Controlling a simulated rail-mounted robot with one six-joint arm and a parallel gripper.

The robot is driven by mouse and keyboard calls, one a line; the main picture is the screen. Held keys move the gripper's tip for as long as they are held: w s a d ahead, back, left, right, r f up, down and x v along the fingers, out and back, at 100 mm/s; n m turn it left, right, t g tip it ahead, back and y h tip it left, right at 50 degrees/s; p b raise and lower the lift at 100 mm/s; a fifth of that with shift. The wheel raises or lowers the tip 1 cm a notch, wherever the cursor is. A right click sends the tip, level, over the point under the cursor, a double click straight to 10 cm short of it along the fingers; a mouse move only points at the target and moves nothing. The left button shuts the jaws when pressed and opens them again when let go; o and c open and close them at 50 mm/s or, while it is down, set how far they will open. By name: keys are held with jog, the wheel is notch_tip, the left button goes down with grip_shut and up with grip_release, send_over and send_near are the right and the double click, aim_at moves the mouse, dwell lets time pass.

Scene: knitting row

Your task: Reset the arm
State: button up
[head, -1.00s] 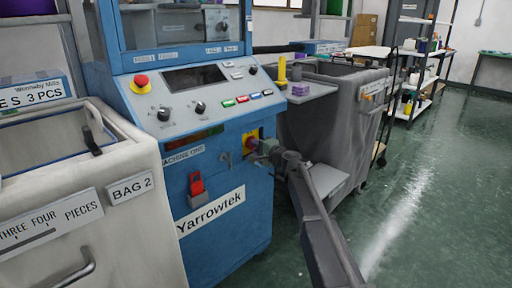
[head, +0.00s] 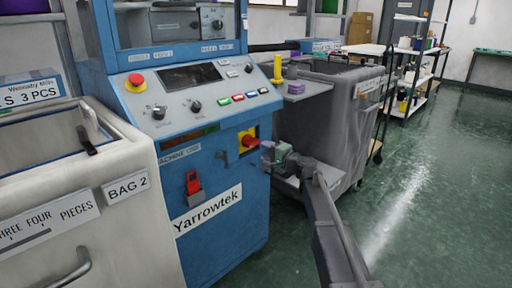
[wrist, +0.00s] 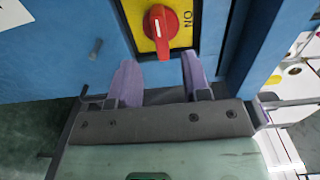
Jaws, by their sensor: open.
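My arm reaches in from the lower right of the head view, and my gripper (head: 266,150) is beside the right edge of the blue machine (head: 222,225). In the wrist view my gripper (wrist: 160,82) has its two purple fingers apart with nothing between them. A red rotary switch (wrist: 162,30) on a yellow plate is just beyond the fingertips, apart from them. The same red switch (head: 250,141) shows in the head view, left of the gripper.
A white bin (head: 120,225) labelled BAG 2 stands at left. A red padlock-like piece (head: 193,183) hangs on the machine front. A grey bin (head: 325,120) stands behind my arm. The green floor (head: 440,200) at right is clear.

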jog(key=v, duration=0.3)
jog(key=s+d+f+n+g+h, duration=0.1)
jog(key=s+f+n+g+h, duration=0.1)
jog(key=s+f+n+g, duration=0.5)
jog(key=s+d+f+g+h, duration=0.1)
jog(key=s+f+h, duration=0.3)
jog(key=s, duration=0.7)
jog(key=s+d+f+n+g+h, duration=0.1)
jog(key=s+d+f+g+h, duration=0.2)
jog(key=s+d, duration=0.5)
jog(key=s+d+f+g+h, duration=0.1)
jog(key=s+d+f+h, duration=0.3)
jog(key=s, duration=0.8)
notch_tip(320, 180, up, 36)
jog(key=p, duration=3.5)
jog(key=shift+d, duration=0.4)
